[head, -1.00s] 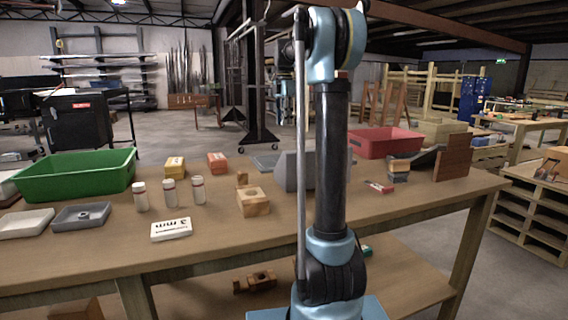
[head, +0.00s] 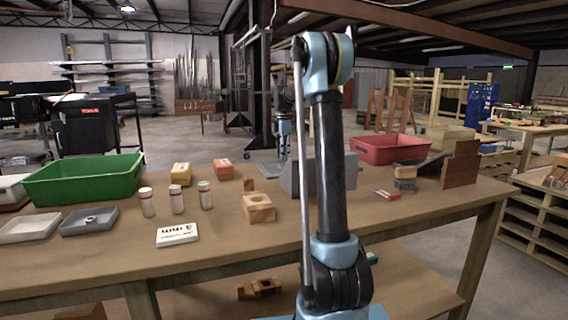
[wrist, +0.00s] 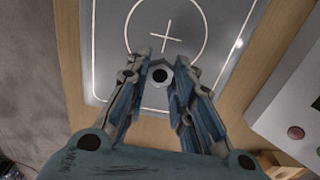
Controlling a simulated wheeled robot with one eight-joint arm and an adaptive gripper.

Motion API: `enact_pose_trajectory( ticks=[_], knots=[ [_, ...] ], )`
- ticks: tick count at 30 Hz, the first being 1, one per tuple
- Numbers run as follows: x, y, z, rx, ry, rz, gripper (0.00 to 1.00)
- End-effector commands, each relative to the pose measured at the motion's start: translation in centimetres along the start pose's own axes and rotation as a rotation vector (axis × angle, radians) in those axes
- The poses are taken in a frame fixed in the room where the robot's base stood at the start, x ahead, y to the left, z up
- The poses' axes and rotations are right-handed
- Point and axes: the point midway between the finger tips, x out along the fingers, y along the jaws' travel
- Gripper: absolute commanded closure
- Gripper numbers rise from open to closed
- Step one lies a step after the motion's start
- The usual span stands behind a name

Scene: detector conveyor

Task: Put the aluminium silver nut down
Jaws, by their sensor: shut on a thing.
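My gripper (wrist: 158,80) is shut on a silver hex nut (wrist: 160,74) with a dark round hole, held between the fingertips in the wrist view. Below it is a grey plate (wrist: 112,60) with a pale circle and a cross; the nut shows just below the cross in the picture. I cannot tell whether the nut touches the plate. Another small nut-like piece (head: 91,218) lies in a grey tray (head: 72,230) at the left of the bench.
A grey housing (wrist: 290,110) with a red button stands right of the plate in the wrist view. On the bench are a green bin (head: 85,183), several white bottles, a wooden block (head: 258,208), a white label card (head: 177,235) and a red bin (head: 390,148).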

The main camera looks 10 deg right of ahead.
Motion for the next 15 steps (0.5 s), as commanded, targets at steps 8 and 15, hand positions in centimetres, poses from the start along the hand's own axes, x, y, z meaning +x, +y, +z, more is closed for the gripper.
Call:
enact_pose_trajectory(
  ticks=[8,15],
  knots=[
    [3.4,0.0,0.1,0.0,0.0,0.0,1.0],
    [3.5,0.0,0.1,0.001,0.0,0.0,1.0]
  ],
)
